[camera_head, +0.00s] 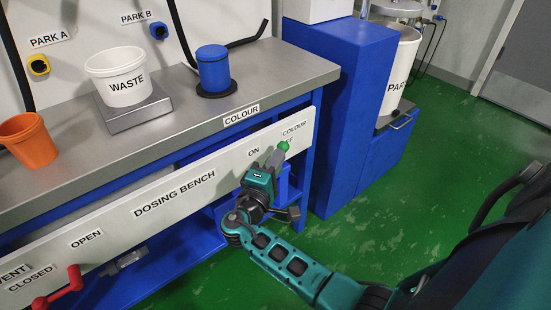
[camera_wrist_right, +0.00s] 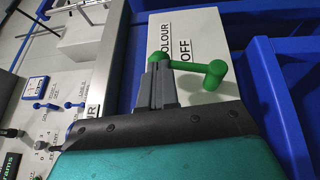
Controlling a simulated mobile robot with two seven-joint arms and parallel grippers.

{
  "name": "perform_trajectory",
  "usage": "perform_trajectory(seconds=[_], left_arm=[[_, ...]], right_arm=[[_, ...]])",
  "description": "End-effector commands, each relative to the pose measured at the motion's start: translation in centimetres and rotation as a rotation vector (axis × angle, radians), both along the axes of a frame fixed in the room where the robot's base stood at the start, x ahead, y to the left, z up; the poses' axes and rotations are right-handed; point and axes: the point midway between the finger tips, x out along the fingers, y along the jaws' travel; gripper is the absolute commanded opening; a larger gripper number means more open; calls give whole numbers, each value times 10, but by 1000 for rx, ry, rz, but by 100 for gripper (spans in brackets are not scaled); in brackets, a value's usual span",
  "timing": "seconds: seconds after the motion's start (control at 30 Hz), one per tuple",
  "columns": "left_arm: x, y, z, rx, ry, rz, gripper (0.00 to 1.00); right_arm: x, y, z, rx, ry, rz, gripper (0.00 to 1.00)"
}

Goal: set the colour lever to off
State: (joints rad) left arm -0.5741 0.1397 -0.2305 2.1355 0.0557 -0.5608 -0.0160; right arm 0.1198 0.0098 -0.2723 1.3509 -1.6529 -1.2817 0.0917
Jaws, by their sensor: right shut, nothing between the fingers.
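The green colour lever (camera_head: 284,147) is on the white front panel of the dosing bench, at its right end under the COLOUR label. In the head view its green end partly covers the OFF label (camera_head: 291,139); the ON label (camera_head: 254,152) is to the left. My right gripper (camera_head: 276,158) is shut and empty, right at the lever. In the right wrist view the closed fingers (camera_wrist_right: 157,82) overlap the lever's left part, and its bar and rounded end (camera_wrist_right: 216,70) stick out to the right. Whether they touch, I cannot tell. My left gripper is not in view.
A red lever (camera_head: 60,288) is at the panel's left, by OPEN and CLOSED labels. On the steel benchtop (camera_head: 180,125) stand an orange cup (camera_head: 27,142), a white WASTE bucket (camera_head: 119,78) and a blue lidded container (camera_head: 213,70). Green floor (camera_head: 440,150) lies open at right.

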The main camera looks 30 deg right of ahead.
Motion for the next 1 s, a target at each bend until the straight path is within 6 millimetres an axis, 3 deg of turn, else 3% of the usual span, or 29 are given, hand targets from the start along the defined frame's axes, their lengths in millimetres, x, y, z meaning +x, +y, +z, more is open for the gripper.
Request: perform_trajectory(seconds=[0.47,0.87,1.0], left_arm=[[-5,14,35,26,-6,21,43],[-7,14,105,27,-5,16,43],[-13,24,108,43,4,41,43]], right_arm=[[2,-23,14,332,24,-3,0],[4,-49,10,710,54,-3,0],[4,-57,7,841,65,-4,0]])
